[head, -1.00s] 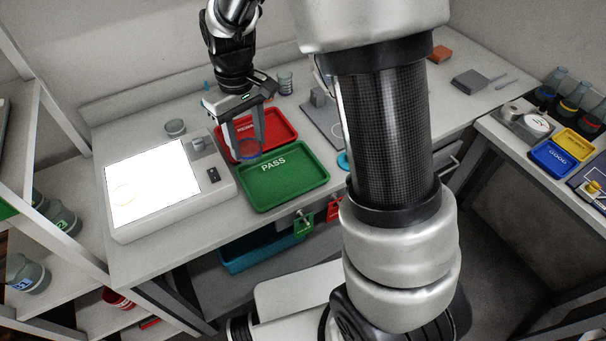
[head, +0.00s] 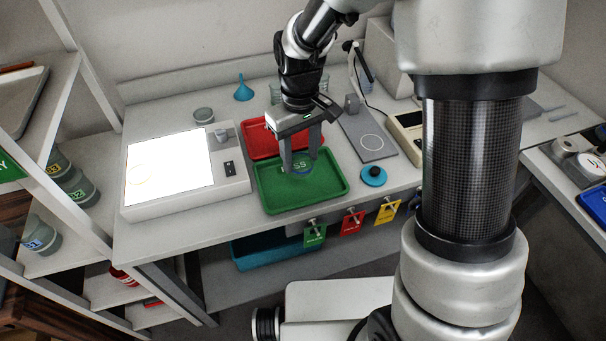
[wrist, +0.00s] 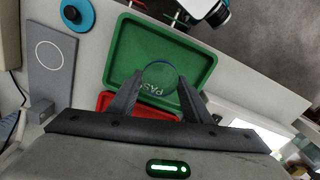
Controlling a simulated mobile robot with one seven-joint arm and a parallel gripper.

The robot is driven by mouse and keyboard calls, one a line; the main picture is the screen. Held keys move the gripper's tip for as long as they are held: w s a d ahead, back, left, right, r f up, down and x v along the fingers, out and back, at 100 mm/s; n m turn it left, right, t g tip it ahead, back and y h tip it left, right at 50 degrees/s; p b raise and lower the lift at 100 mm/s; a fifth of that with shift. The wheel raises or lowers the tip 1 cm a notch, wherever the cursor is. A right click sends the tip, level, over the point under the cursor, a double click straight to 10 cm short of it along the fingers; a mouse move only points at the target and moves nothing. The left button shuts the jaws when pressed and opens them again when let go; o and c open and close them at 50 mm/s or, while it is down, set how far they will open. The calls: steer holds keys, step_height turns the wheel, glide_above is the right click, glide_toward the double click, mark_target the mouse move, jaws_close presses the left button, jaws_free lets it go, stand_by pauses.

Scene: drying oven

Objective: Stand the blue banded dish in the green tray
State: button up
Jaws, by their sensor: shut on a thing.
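The blue banded dish (head: 302,170) is a small clear glass dish with a blue ring. My gripper (head: 301,165) points down and is shut on it, one finger on each side. In the wrist view the dish (wrist: 160,77) sits between the fingertips, and the PASS lettering shows through it. The green tray (head: 278,205) lies directly beneath, and it also fills the middle of the wrist view (wrist: 190,58). The dish is over the tray's inside; I cannot tell whether it touches the floor.
A red tray (head: 258,143) adjoins the green one behind. A lit white panel (head: 170,170) stands left, a grey plate with a circle (head: 369,143) right, and a blue round object (head: 373,176) near the front edge. A blue funnel (head: 243,90) and a glass dish (head: 204,115) stand behind.

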mark_target(301, 171)
steer(key=shift+f, duration=2.95)
steer(key=shift+b, duration=0.3)
steer(key=shift+f, duration=0.2)
steer(key=o, duration=1)
steer(key=shift+o, duration=0.2)
steer(key=shift+r, duration=0.1)
